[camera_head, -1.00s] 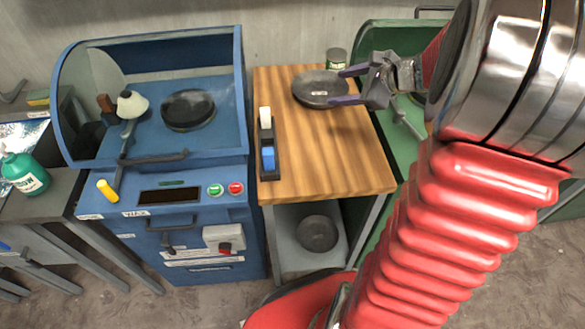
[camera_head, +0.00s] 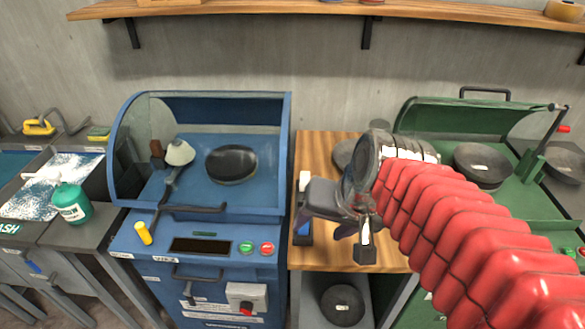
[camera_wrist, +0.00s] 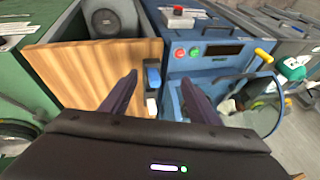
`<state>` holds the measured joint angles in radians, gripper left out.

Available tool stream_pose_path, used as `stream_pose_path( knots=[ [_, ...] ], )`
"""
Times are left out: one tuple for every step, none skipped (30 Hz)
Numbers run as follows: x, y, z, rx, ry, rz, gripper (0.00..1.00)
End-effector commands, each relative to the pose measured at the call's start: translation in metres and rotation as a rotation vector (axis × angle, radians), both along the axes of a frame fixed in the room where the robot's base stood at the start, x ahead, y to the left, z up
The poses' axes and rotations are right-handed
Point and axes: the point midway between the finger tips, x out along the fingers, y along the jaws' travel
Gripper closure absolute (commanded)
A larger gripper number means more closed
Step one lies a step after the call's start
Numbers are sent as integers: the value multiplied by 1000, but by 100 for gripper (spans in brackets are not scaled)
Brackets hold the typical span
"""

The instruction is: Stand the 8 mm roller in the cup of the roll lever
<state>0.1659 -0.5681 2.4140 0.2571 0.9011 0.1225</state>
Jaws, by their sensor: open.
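A narrow dark holder (camera_head: 305,205) on the wooden bench top bears a white roller (camera_head: 304,182) and a blue roller (camera_head: 302,228). I cannot read which is 8 mm. They also show in the wrist view, blue (camera_wrist: 153,75) and white (camera_wrist: 151,106), seen between my fingers. My gripper (camera_head: 338,226) is open and empty, just right of the holder, and hides part of it; its fingers spread in the wrist view (camera_wrist: 158,80). The roll lever (camera_head: 168,188), with a pale domed head (camera_head: 180,153) and yellow handle (camera_head: 143,233), is in the blue machine. Its cup is not clear.
The blue machine (camera_head: 220,270) has a dark bowl (camera_head: 231,164) inside and a curved clear guard at its left. A green machine (camera_head: 540,205) with dark bowls (camera_head: 482,164) stands right. A wall shelf (camera_head: 300,8) runs above. The bench front (camera_head: 390,257) is partly clear.

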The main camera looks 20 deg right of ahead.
Motion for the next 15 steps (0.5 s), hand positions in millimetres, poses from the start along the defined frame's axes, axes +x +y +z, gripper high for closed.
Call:
stream_pose_path(
  knots=[
    [-9,4,2,-54,-19,66,45],
    [-14,5,2,-89,-27,104,45],
    [-20,5,2,-134,-38,152,45],
    [-24,5,3,-165,-47,185,45],
    [-28,5,3,-195,-54,215,45],
    [-32,5,3,-228,-62,251,45],
    [-34,4,4,-251,-69,274,45],
    [-36,4,4,-269,-74,292,45],
    [-38,4,4,-289,-79,311,45],
    [-39,4,4,-299,-82,320,45],
    [-40,3,4,-307,-83,329,45],
    [-41,3,4,-314,-84,334,45],
    [-41,3,4,-316,-84,337,45],
    [-41,3,4,-317,-84,338,45],
    [-41,2,4,-316,-83,337,45]
  ],
)
